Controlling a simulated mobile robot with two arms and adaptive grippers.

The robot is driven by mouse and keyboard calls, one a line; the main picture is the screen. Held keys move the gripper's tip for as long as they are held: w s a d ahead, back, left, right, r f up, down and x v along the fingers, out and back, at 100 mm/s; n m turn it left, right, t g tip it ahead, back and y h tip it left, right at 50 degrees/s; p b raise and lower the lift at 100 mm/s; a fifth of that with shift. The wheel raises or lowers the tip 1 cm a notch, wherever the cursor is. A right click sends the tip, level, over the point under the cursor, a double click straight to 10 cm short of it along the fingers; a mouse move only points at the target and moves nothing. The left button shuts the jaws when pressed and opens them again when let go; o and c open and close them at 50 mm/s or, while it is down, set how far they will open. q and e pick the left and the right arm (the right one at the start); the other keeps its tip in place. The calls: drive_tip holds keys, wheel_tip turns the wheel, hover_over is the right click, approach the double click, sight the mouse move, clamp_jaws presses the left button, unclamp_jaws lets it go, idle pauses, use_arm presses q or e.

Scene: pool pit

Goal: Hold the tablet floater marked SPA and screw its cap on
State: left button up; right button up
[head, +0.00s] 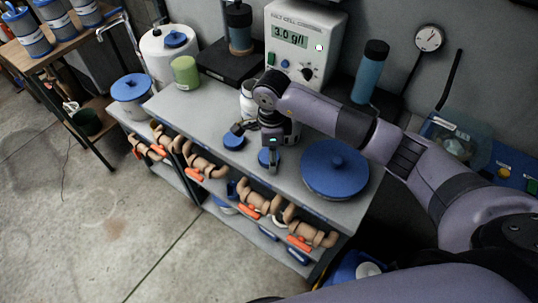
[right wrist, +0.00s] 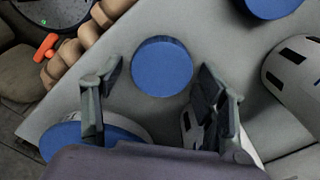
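In the head view my right gripper (head: 255,147) is low over the grey bench top, its fingers apart. In the right wrist view the gripper (right wrist: 152,92) is open and empty, with a blue cap (right wrist: 162,66) lying on the bench beyond the fingertips. A white floater with dark slots (right wrist: 292,75) is at the right. Another white slotted body (right wrist: 190,128) is partly hidden behind the gripper. No SPA marking is readable. My left gripper is out of view.
A large blue lid (head: 335,168) lies to the right on the bench. The test meter (head: 298,45), a blue cylinder (head: 369,72) and a green cup (head: 186,72) stand at the back. Pipe fittings (head: 205,160) line the front. Bare bench shows at left.

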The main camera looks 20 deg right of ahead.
drive_tip(key=c, duration=0.7)
drive_tip(key=shift+o, duration=0.2)
drive_tip(key=shift+r, duration=0.85)
wheel_tip(320, 180, up, 18)
drive_tip(key=b, duration=0.3)
drive_tip(key=shift+r, duration=0.2)
